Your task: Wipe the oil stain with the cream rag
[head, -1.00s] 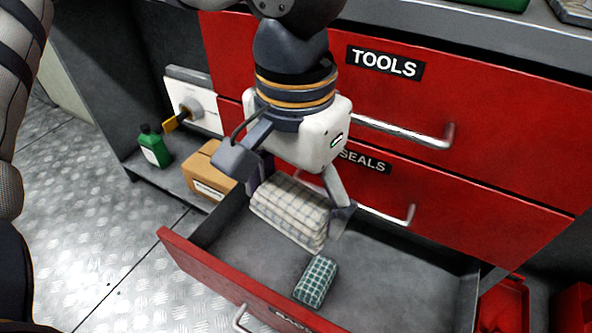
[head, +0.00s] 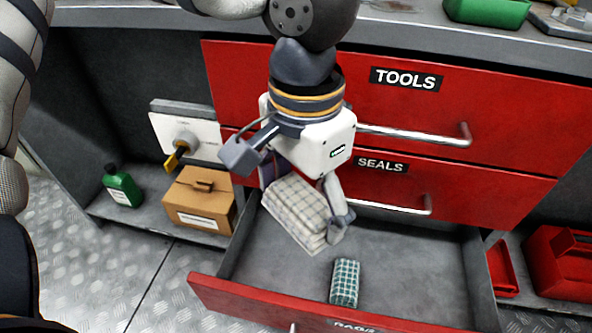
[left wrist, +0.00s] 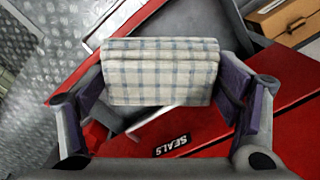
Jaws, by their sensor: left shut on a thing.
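The cream rag (head: 297,208) is a folded cloth with a pale check pattern. My left gripper (head: 292,190) is shut on it and holds it over the left side of the open red drawer. In the left wrist view the cream rag (left wrist: 160,75) lies between the two fingers of the left gripper (left wrist: 160,95). A green checked rag (head: 345,283) lies inside the drawer, apart from the gripper. I see no oil stain in either view. My right gripper is not in view.
The open drawer (head: 400,270) sits below red drawers labelled TOOLS (head: 405,78) and SEALS (head: 381,165). A cardboard box (head: 199,200) and a green bottle (head: 123,187) stand on the low shelf at left. Metal floor (head: 90,275) is clear at lower left.

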